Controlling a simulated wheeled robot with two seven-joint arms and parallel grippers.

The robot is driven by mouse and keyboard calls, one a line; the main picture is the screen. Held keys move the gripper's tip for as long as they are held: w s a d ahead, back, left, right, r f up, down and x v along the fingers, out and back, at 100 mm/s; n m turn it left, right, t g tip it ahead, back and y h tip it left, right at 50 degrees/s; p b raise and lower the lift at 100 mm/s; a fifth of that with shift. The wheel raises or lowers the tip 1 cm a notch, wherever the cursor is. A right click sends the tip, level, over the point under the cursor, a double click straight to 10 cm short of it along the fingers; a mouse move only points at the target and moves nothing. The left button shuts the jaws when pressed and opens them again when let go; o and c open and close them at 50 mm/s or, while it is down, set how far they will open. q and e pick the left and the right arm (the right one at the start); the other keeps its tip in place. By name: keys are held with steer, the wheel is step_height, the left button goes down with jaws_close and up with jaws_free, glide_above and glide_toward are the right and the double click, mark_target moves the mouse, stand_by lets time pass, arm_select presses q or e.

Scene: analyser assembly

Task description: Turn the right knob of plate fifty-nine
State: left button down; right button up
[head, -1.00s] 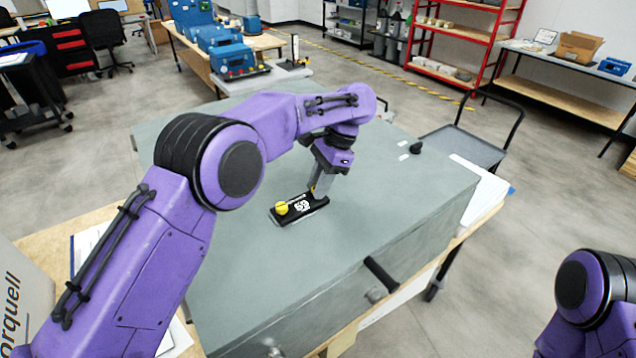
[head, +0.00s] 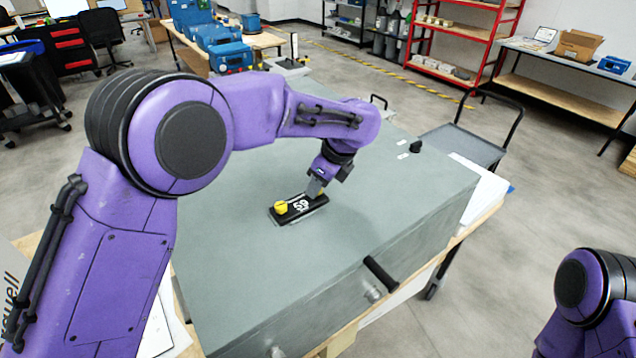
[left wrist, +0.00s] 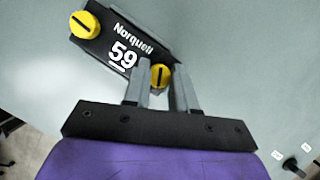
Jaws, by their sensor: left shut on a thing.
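The black plate marked "Norquell 59" (head: 301,205) lies on the grey top of a large case, and it also shows in the left wrist view (left wrist: 124,54). Its left yellow knob (head: 281,208) is free, with its dark slot visible in the left wrist view (left wrist: 84,25). Its right yellow knob (left wrist: 160,76) sits between the fingers of my left gripper (left wrist: 161,80), which is shut on it. In the head view my left gripper (head: 314,188) comes down on the plate's right end and largely hides that knob. My right gripper is out of view.
The grey case top (head: 250,260) is clear around the plate. A black handle (head: 381,274) sticks out of its front side, and a small black knob (head: 416,146) stands near its far right edge. A grey cart (head: 462,147) stands beyond.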

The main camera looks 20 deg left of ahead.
arm_select(q)
steer(key=m+t, duration=0.1)
steer(key=m, duration=0.2)
steer(key=m+t+h, duration=0.1)
steer(key=m, duration=0.2)
steer(key=shift+s, duration=0.1)
steer(key=m+h, duration=0.1)
steer(key=m, duration=0.2)
steer(key=m+t+h, duration=0.1)
steer(key=m, duration=0.1)
steer(key=shift+a+m, duration=0.1)
steer(key=shift+m, duration=0.3)
steer(key=m+h, duration=0.1)
steer(key=m, duration=0.2)
steer(key=m+h, duration=0.1)
steer(key=m, duration=0.2)
steer(key=shift+a+h, duration=0.15)
steer(key=shift+h, duration=0.15)
steer(key=m+h, duration=0.1)
steer(key=m, duration=0.5)
steer(key=shift+a+g+h, duration=0.1)
steer(key=shift+g+h, duration=0.3)
steer(key=shift+m, duration=0.3)
steer(key=c, duration=1.1)
jaws_free()
steer(key=shift+c, duration=0.2)
steer(key=shift+o, duration=1.3)
steer(key=shift+s+a+r, duration=0.1)
steer(key=shift+s, duration=0.05)
